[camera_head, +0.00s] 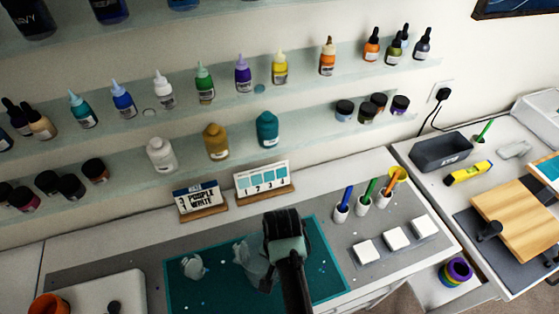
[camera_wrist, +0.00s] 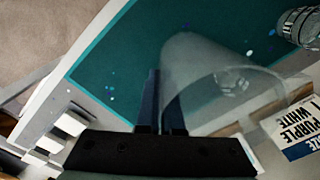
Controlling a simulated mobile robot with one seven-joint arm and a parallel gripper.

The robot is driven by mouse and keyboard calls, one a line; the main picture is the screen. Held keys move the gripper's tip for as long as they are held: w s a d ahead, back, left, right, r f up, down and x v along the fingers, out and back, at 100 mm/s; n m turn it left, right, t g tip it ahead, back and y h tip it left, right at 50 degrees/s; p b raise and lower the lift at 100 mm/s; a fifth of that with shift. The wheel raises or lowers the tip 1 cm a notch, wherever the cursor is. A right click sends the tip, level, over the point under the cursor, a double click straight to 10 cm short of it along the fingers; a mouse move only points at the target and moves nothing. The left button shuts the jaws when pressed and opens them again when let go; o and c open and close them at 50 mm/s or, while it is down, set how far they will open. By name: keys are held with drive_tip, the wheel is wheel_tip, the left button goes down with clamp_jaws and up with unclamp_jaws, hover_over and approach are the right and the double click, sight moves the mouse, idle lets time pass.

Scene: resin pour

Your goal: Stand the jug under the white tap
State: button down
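The clear jug (camera_head: 248,262) is over the teal mat, just left of my gripper (camera_head: 287,228). In the wrist view the jug (camera_wrist: 215,85) has its round open rim towards the camera. My gripper's dark fingers (camera_wrist: 162,100) are close together at the jug's left side, one showing through the clear wall. They look closed on its edge, though the contact is partly hidden. A white bottle (camera_head: 161,155) stands on the lower shelf beside ochre and teal ones. I cannot clearly make out a tap on it.
A second clear vessel (camera_head: 193,267) stands on the teal mat (camera_head: 325,262); it also shows in the wrist view (camera_wrist: 301,27). Pen holders (camera_head: 363,205) and white blocks (camera_head: 396,238) are to the right.

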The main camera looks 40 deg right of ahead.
drive_tip(key=shift+f, duration=0.15)
drive_tip(key=c, duration=1.1)
unclamp_jaws()
wheel_tip(320, 180, up, 12)
drive_tip(key=shift+s+d+r+p, duration=0.1)
drive_tip(key=shift+s+r+p, duration=0.1)
drive_tip(key=shift+p, duration=0.1)
drive_tip(key=shift+w, duration=0.1)
